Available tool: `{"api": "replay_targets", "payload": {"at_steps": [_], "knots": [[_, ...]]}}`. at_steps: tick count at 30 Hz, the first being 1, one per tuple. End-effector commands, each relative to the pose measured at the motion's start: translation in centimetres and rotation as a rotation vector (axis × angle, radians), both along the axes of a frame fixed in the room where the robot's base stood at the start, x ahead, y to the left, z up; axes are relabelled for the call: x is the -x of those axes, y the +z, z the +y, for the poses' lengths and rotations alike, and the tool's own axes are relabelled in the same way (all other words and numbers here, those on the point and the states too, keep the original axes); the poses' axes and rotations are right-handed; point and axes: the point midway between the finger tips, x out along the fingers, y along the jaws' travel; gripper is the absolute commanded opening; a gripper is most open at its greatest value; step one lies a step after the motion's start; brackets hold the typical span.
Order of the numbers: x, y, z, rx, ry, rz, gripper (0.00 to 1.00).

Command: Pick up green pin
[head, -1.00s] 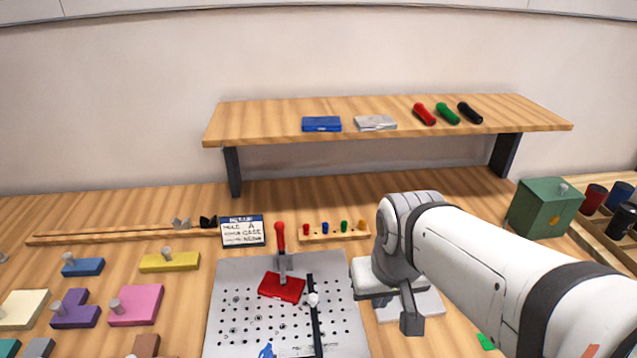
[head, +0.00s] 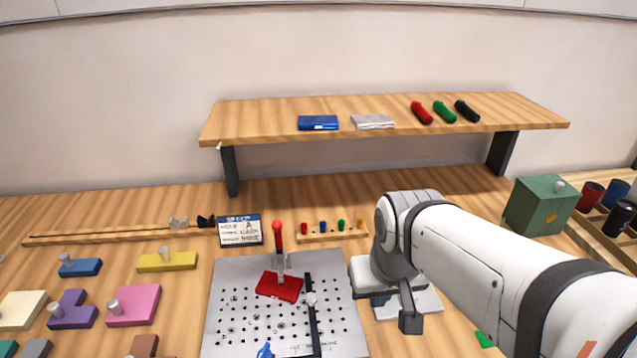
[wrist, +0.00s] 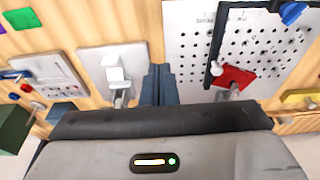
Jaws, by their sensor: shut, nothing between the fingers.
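The green pin (head: 341,225) stands in a small wooden pin rack (head: 330,236), between a blue pin (head: 323,227) and a yellow pin (head: 359,223). A red pin (head: 304,229) is at the rack's left end. The green pin cannot be made out in the wrist view. My gripper's fingers (wrist: 157,84) are together and empty in the wrist view, over the gap between a white plate and the perforated metal plate. In the head view my arm hangs right of the rack, and the fingertips are mostly hidden.
The perforated plate (head: 230,300) carries a red toggle clamp (head: 279,287) with an upright handle, just in front of the rack. A shelf (head: 270,120) overhangs behind. A small sign (head: 240,231) stands left of the rack. A green box (head: 540,207) stands right.

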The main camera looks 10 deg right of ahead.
Motion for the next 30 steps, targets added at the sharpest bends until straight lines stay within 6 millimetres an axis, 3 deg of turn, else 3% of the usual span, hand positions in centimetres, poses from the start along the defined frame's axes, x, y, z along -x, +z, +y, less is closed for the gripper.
{"api": "replay_targets", "payload": {"at_steps": [4, 7, 11, 14, 24, 30], "knots": [[0.0, 0.0, 0.0, 0.0, 0.0, 0.0, 0.01], [-0.4, 0.1, 0.0, -0.001, 0.003, -0.001, 0.09], [-3.0, 0.4, 0.2, -0.01, 0.029, -0.012, 0.2], [-6.8, 0.6, 0.3, -0.019, 0.066, -0.03, 0.28], [-22.1, -1.7, -0.4, -0.033, 0.2, -0.121, 0.28], [-27.4, -3.6, -1.0, -0.028, 0.241, -0.159, 0.28]]}}
